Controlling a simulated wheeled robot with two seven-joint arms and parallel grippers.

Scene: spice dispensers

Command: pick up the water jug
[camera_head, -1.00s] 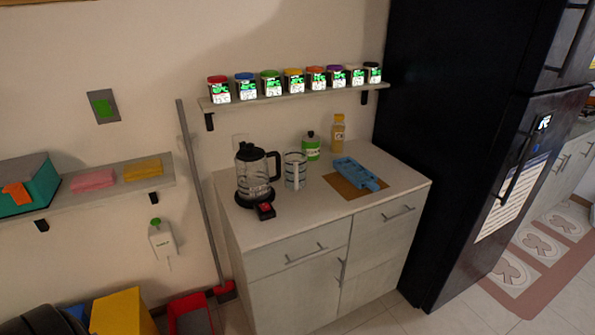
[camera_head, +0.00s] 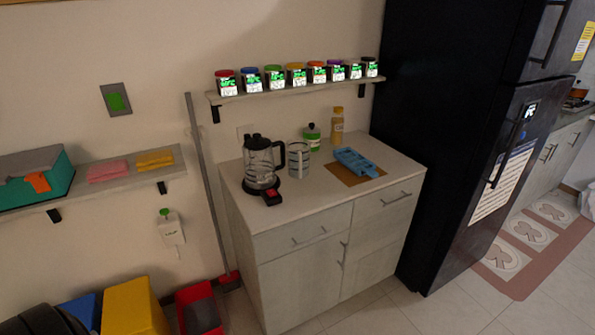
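A clear jug with a black lid and black handle (camera_head: 259,160) stands upright on a black base with a red switch (camera_head: 272,196), at the left of the cabinet top. It looks like a kettle. A clear, striped jug or measuring cup (camera_head: 299,162) stands just right of it. I cannot tell for sure which of the two is the water jug. Both rest on the counter and nothing holds them. Neither of my grippers is in view.
Behind them stand a green bottle (camera_head: 312,137) and a yellow-brown bottle (camera_head: 337,124). A blue tray-like item (camera_head: 355,161) lies on a brown board to the right. A spice shelf (camera_head: 300,90) hangs above. A black fridge (camera_head: 450,130) bounds the right; floor in front is partly visible.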

